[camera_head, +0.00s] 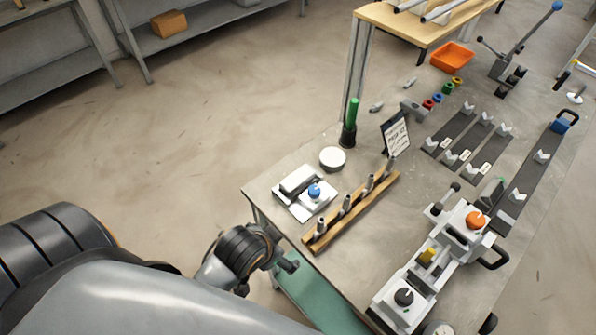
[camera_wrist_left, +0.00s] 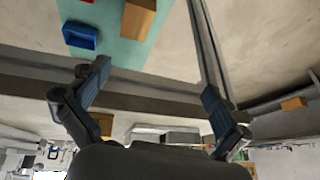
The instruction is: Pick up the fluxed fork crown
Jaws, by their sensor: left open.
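A wooden rack (camera_head: 355,213) lies along the near left part of the metal bench, with several grey metal parts (camera_head: 346,204) standing upright in it. They may be fork crowns, but I cannot tell which one is fluxed. My left gripper (camera_head: 287,264) is just off the bench's left edge, below and left of the rack and apart from it. In the left wrist view my left gripper (camera_wrist_left: 155,78) has its two fingers wide apart with nothing between them. My right gripper is in neither view.
A white fixture with a blue knob (camera_head: 314,191), a round white tin (camera_head: 332,159) and a green-topped bottle (camera_head: 351,118) stand behind the rack. A clamp jig with an orange knob (camera_head: 475,220) is at right. A green lower shelf (camera_head: 318,303) holds a blue bin (camera_wrist_left: 80,36).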

